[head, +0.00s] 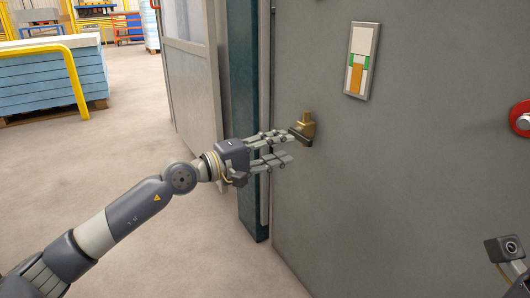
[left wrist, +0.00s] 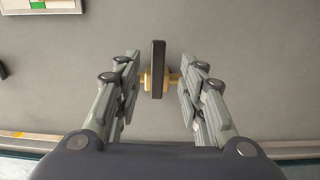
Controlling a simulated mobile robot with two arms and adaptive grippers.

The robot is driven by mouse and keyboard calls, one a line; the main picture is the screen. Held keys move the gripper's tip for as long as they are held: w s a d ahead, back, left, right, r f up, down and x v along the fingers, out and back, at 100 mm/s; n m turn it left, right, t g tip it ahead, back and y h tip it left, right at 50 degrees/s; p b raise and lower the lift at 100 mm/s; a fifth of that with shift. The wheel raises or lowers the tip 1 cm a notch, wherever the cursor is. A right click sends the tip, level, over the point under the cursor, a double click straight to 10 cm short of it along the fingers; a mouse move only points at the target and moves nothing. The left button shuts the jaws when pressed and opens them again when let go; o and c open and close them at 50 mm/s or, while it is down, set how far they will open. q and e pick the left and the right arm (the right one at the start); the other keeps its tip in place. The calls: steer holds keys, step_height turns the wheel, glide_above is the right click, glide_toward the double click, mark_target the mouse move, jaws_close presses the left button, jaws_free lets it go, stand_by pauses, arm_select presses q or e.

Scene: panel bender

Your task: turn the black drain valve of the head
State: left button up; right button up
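The drain valve has a black lever handle (left wrist: 158,69) on a brass body (head: 307,124), mounted on the grey machine panel. In the left wrist view the handle stands upright in the picture, between the two fingers, with brass showing on both sides of it. My left gripper (head: 291,146) is open around or just in front of the handle, and gaps show between each finger and the handle. In the head view the fingers partly overlap the valve area.
A sight gauge (head: 361,61) with a green and orange window is above and right of the valve. A red round knob (head: 522,119) is at the right edge. A teal post (head: 246,120) and a grey door (head: 190,70) stand left of the panel. Blue stacked sheets (head: 50,78) are far left.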

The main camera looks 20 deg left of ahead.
arm_select(q)
steer(key=shift+v, duration=2.1)
